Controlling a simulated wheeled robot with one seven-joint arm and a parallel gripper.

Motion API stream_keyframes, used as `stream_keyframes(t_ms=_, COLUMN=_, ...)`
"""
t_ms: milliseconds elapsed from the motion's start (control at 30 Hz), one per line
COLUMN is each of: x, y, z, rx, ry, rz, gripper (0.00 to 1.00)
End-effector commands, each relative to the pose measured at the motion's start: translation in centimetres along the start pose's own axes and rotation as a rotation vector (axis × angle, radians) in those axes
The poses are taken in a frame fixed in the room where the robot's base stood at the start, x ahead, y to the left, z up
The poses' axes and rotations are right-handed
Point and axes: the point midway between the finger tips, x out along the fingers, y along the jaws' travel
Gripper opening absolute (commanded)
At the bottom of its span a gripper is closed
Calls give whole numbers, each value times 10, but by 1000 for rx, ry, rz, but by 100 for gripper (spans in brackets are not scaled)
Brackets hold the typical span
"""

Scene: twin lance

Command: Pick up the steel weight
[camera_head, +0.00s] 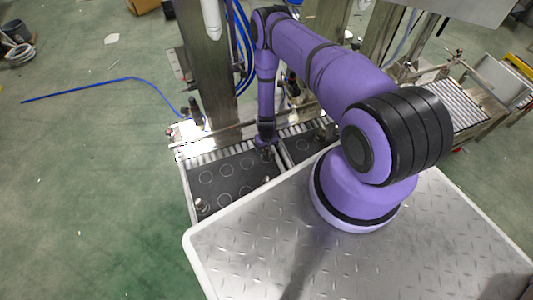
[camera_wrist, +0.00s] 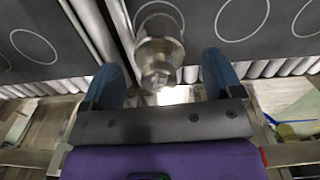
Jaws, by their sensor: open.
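A shiny steel weight (camera_wrist: 158,58) with a knobbed top stands on a dark tray (camera_wrist: 245,50) in the wrist view, at a white ring near the tray's edge. My gripper (camera_wrist: 163,66) is open, with one blue finger to the left of the weight and one to the right. Gaps show on both sides, so neither finger seems to touch it. In the head view my gripper (camera_head: 267,146) points down over the far edge of the dark tray (camera_head: 222,192), and the weight there is mostly hidden by it.
A second dark tray (camera_head: 300,148) lies to the right. Rollers and a metal frame run behind. A blue hose (camera_head: 90,87) lies on the green floor.

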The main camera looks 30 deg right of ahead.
Motion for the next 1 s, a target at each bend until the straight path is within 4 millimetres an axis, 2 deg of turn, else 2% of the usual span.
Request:
stream_keyframes(t_ms=200, x=28, y=0, z=2, rx=0, ry=0, rz=0, gripper=85)
stream_keyframes(t_ms=533, x=33, y=0, z=2, rx=-1, ry=0, rz=0, gripper=85)
stream_keyframes(t_ms=567, x=33, y=0, z=2, rx=-1, ry=0, rz=0, gripper=81)
stream_keyframes(t_ms=900, x=33, y=0, z=2, rx=-1, ry=0, rz=0, gripper=3)
stream_keyframes(t_ms=1000, x=32, y=0, z=1, rx=-1, ry=1, rz=0, gripper=0)
